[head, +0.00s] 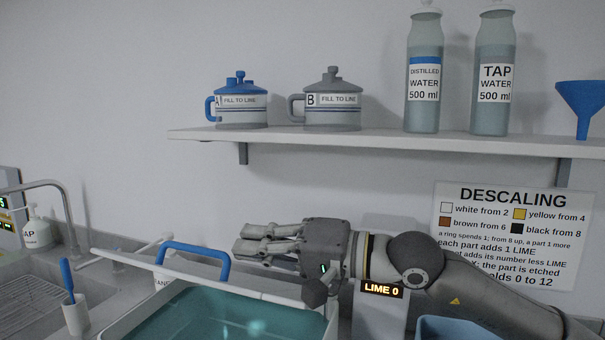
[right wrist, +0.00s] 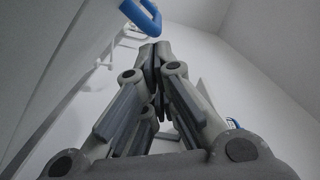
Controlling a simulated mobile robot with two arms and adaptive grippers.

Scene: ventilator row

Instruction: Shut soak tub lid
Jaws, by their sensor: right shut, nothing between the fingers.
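The soak tub (head: 142,323) stands at the bottom centre of the head view, with teal liquid inside. Its pale lid (head: 128,257) is raised and tilted over the back of the tub, so the liquid shows in front. A blue handle (head: 190,247) arches from the lid; it also shows at the top of the right wrist view (right wrist: 138,14). My right gripper (head: 240,240) is shut and empty, just right of the handle and above the lid's right part. In the head view I cannot tell whether it touches the lid. My left gripper is out of view.
A sink with a tap (head: 55,184) and a cup with a blue-handled brush (head: 75,312) lie left. A display reading LIME 0 (head: 382,290) and a blue bin (head: 455,328) are right. A shelf (head: 375,140) with jugs and bottles hangs above.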

